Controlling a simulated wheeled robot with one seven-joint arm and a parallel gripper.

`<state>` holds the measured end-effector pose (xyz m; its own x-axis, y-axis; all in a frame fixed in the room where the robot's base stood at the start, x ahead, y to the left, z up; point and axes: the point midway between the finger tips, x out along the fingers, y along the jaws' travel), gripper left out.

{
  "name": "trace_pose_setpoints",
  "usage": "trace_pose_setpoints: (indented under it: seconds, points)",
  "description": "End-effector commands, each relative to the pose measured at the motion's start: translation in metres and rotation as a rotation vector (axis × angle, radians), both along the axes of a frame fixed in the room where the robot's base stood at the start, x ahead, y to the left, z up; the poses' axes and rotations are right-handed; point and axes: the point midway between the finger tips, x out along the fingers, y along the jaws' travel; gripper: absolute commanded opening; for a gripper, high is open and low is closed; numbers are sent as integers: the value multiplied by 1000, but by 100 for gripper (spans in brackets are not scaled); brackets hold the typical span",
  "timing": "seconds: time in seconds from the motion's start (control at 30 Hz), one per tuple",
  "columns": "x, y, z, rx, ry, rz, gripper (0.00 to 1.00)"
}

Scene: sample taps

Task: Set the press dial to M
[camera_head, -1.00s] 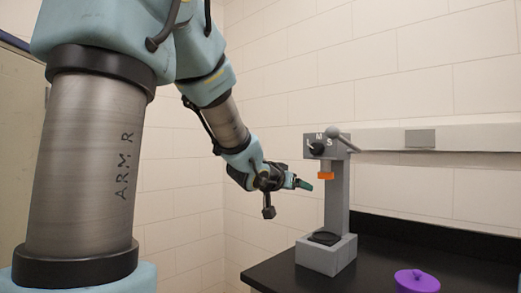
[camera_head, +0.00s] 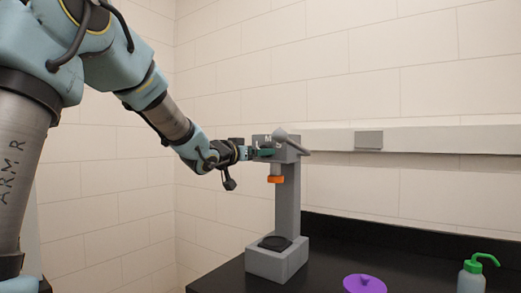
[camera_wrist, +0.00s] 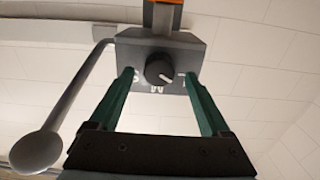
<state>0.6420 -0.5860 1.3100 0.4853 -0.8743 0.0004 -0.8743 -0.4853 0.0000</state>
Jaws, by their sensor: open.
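The grey press (camera_head: 288,205) stands on the black bench, with its head at the top of a column. Its round black dial (camera_wrist: 159,68) shows in the wrist view, which sees the press upside down. The letters S (camera_wrist: 136,82), M (camera_wrist: 157,89) and L (camera_wrist: 182,79) sit around the dial. The dial's white mark points to the picture's lower right, toward the L side of M. My gripper (camera_head: 265,153) is at the press head. Its green fingers are open, one on each side of the dial, with gaps visible. In the head view the gripper hides the dial.
The press's grey lever with a ball end (camera_wrist: 36,152) runs along the left in the wrist view. An orange part (camera_head: 276,179) is under the press head. A purple lidded thing (camera_head: 364,284) and a green-topped bottle (camera_head: 473,272) stand to the right.

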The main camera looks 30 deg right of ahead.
Motion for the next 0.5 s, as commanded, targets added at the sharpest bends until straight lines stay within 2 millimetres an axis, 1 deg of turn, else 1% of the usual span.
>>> trace_pose_setpoints:
  seconds: [0.03, 0.2, 0.5]
  points:
    - [3, -6, 2, -1, 2, -2, 81]
    - [9, -16, 1, -1, 0, 0, 81]
    - [10, -18, 0, 0, 0, 1, 81]
